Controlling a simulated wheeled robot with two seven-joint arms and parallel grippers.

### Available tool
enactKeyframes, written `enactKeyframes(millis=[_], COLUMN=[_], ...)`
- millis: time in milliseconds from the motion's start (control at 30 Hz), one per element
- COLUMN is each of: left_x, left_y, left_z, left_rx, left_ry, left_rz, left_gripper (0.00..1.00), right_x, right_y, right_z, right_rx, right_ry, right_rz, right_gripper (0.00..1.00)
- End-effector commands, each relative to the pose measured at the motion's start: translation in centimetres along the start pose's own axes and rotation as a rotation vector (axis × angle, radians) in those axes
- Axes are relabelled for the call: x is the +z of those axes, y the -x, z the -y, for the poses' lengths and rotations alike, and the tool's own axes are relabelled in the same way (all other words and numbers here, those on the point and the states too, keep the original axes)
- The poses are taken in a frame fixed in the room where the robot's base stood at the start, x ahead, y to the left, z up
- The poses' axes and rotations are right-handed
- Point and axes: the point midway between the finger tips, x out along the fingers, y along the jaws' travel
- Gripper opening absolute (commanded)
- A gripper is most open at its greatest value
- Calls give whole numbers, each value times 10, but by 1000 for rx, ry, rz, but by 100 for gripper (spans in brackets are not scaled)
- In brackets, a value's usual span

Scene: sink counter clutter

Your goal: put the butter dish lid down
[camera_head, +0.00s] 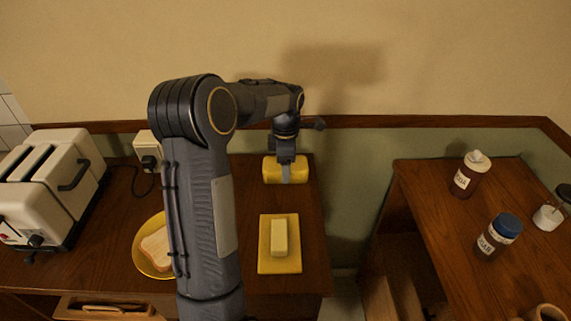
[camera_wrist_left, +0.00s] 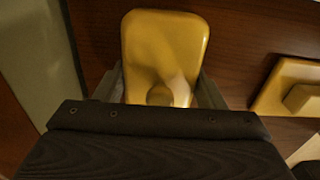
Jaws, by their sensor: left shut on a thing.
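The butter dish lid (camera_head: 271,172) is yellow and box-shaped, at the back of the left counter near the wall. My left gripper (camera_head: 286,178) points down and is shut on the lid. In the left wrist view the lid (camera_wrist_left: 165,45) shows between the two fingers of the gripper (camera_wrist_left: 160,92). I cannot tell whether the lid touches the counter. The yellow butter dish (camera_head: 279,266) lies nearer the front, uncovered, with a block of butter (camera_head: 279,237) on it. Its edge also shows at the right of the left wrist view. My right gripper is not in view.
A white toaster (camera_head: 50,190) stands at the left. A yellow plate with bread (camera_head: 156,250) lies partly behind my left arm. A gap separates this counter from the right one, which holds a labelled jar (camera_head: 468,178) and a blue-capped jar (camera_head: 497,237).

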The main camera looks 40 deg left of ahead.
Motion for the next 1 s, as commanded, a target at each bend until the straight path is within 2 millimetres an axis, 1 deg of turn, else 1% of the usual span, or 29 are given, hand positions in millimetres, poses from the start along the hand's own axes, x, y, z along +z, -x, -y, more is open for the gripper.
enactKeyframes(millis=[33, 67, 200, 233, 467, 633, 767, 1000], left_x=[0, 0, 0, 0, 0, 0, 1, 1], left_y=[-3, -3, -2, -2, -2, 9, 32, 85], left_z=[0, 0, 0, 0, 0, 0, -1, -1], left_rx=[-1, -1, -1, -1, -1, 1, 5, 4], left_ry=[0, 0, 0, 0, 0, -1, 0, -2], left_rz=[0, -1, -1, 0, 0, 0, 2, 1], left_gripper=[38, 65, 83, 85, 85, 85, 85, 85], right_x=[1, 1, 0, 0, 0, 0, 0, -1], right_y=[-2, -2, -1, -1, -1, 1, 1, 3], right_z=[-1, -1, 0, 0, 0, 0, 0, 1], right_rx=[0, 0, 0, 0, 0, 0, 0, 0], right_ry=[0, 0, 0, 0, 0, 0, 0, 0], right_rz=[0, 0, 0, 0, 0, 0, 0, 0], right_gripper=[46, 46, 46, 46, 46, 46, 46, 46])
